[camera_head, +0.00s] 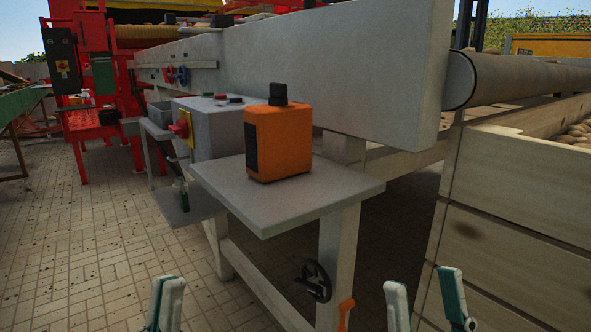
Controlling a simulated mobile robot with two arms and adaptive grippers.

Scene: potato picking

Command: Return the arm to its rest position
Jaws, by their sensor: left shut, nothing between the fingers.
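My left gripper (166,290) shows at the bottom edge, left of centre. Its pale fingers with green pads are together, with nothing between them. My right gripper (425,286) shows at the bottom edge, right of centre. Its two fingers stand apart and no object shows between them. Both grippers point up in the picture, in front of the grey side table, and neither appears to touch anything. The arms behind the fingers are out of view below the frame.
An orange box (283,143) with a black knob stands on the grey side table (240,190). A handwheel (316,281) hangs below it. A wooden crate (520,240) holding potatoes (579,135) stands at right. A red machine (95,60) stands at the back left. The paved floor (90,240) is clear.

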